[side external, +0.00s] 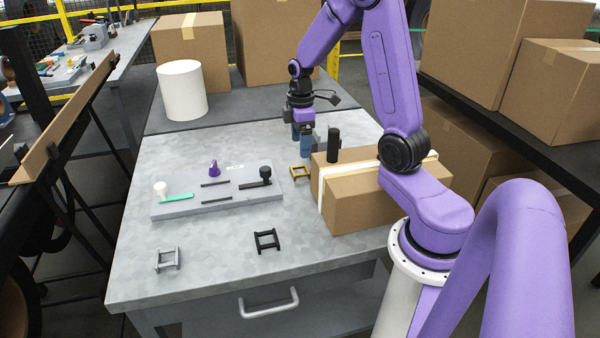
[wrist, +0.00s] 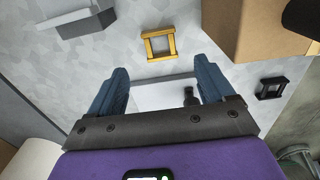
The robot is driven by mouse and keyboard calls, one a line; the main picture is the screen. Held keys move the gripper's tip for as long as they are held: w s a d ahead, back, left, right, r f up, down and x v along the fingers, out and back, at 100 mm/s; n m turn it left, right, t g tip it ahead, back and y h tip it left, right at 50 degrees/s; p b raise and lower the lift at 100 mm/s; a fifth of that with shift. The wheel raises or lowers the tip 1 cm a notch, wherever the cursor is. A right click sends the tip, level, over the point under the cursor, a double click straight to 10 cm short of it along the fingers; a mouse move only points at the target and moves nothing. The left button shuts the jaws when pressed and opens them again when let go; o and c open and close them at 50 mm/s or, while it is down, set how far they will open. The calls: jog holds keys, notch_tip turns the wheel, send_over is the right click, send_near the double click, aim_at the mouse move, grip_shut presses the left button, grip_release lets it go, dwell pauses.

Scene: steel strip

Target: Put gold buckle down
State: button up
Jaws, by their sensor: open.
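The gold buckle (side external: 300,173) is a small square frame lying on the steel tabletop, just left of the cardboard box. In the wrist view the gold buckle (wrist: 158,44) lies ahead of the fingertips, roughly centred between them, with bare metal around it. My gripper (side external: 302,150) is above the table, a little behind and above the buckle, with blue fingers pointing down. In the wrist view my gripper (wrist: 160,74) has its fingers wide apart, and the buckle is not between them. Part of the buckle's right side is close to the box in the side view.
The taped cardboard box (side external: 365,195) stands right of the buckle, with a black cylinder (side external: 334,143) by its back edge. A grey plate (side external: 215,200) with knobs and bars lies left. A black buckle (side external: 267,240) and silver buckle (side external: 167,259) lie in front. Front-middle table is mostly clear.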

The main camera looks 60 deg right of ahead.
aim_at(300, 166)
jog(key=shift+w+a+f, duration=0.1)
jog(key=shift+f, duration=4.3)
jog(key=c, duration=1.2)
jog(key=shift+c, duration=0.2)
